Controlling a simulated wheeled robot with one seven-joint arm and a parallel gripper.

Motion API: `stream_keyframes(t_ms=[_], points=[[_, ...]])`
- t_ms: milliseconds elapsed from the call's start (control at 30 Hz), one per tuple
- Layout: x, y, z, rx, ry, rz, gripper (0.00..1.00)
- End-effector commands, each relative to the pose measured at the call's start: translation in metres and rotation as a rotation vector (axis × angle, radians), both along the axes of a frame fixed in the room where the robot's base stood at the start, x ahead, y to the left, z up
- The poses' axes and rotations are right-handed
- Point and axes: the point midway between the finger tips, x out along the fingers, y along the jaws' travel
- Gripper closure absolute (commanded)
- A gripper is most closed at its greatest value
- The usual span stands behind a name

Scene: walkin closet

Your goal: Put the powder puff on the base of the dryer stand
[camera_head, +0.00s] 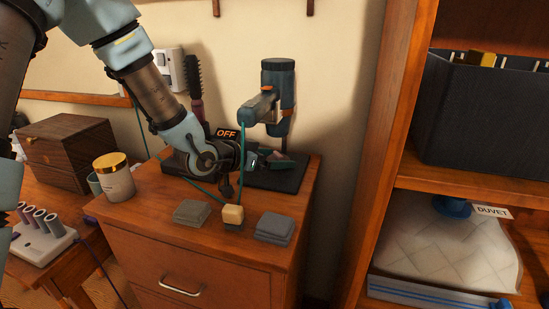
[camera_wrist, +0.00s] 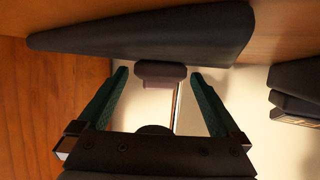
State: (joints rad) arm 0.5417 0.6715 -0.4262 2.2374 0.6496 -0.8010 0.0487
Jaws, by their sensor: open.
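The dryer stand has a flat black base (camera_head: 287,182) on the wooden cabinet top, with a blue-grey hair dryer (camera_head: 278,90) held above it. My gripper (camera_head: 266,158) is low over the base, under the dryer. In the wrist view my gripper (camera_wrist: 160,88) has its green fingers spread wide. A small mauve padded piece, apparently the powder puff (camera_wrist: 160,76), lies between the fingertips, with a gap on each side. It shows against the edge of a dark slab, apparently the base (camera_wrist: 150,38); contact is unclear. In the head view the puff is largely hidden by my gripper.
A gold-lidded jar (camera_head: 114,177) stands left; a round brush (camera_head: 195,88) stands behind. A green cord loops near my gripper. A shelf unit (camera_head: 385,150) rises at right.

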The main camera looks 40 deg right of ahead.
Motion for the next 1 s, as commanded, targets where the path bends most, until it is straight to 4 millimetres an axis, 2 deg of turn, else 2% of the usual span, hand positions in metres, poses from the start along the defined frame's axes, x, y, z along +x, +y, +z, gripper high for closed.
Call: stream_keyframes(t_ms=[167,400,600,800,1000], points=[[0.000,0.022,0.009,0.000,-0.002,0.002,0.00],[-0.001,0.069,0.031,-0.001,-0.005,0.003,0.00],[-0.003,0.099,0.043,-0.002,-0.003,0.003,0.00],[-0.005,0.110,0.048,-0.001,-0.001,0.001,0.00],[-0.005,0.111,0.048,-0.001,0.000,0.000,0.00]])
